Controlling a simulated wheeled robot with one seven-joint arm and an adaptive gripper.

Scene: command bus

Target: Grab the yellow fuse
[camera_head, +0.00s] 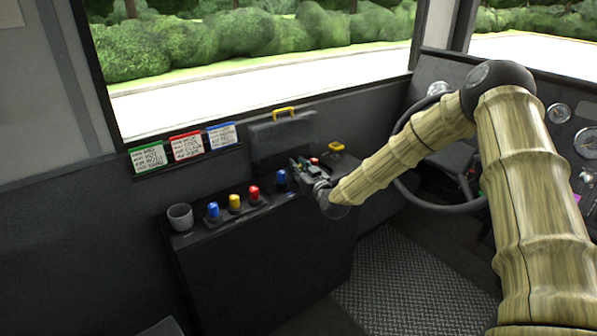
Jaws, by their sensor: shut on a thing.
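A yellow fuse (235,202) stands upright in a dark holder (262,209) on the black console, between a blue fuse (213,211) and a red fuse (254,194). My gripper (298,165) is to the right of and behind this holder, low over the console. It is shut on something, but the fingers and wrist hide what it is. Another blue fuse (281,178) stands just left of my gripper. A small red piece (314,161) shows by the fingers. I cannot tell whether a yellow fuse is between them.
A grey cup (180,217) stands at the console's left end. A black case (284,138) with a yellow handle is behind my gripper. A yellow-topped item (336,147) is to its right. The steering wheel (440,206) is beyond my arm.

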